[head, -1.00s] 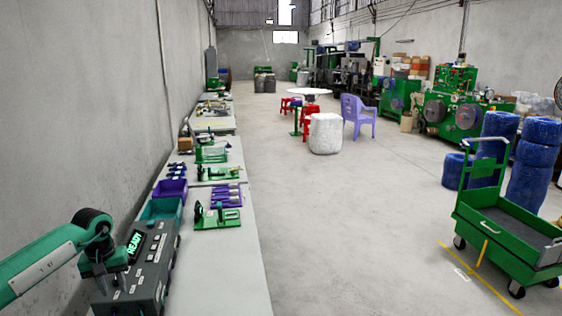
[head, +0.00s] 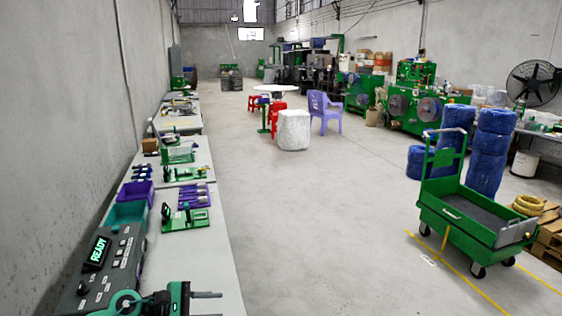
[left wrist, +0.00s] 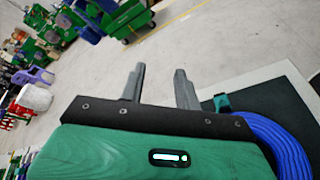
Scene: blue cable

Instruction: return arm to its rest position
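The left wrist view also shows this gripper (left wrist: 160,78) open and empty, with floor beyond the fingers. A blue coiled cable (left wrist: 282,145) lies at the right of the left wrist view, beside the gripper body and partly hidden by it. My right gripper is in neither view.
A grey control box (head: 105,265) reading READY sits on the long workbench (head: 205,255) along the left wall. Teal and purple bins and green fixtures stand behind it. The aisle floor is open. A green cart (head: 470,225) stands at the right.

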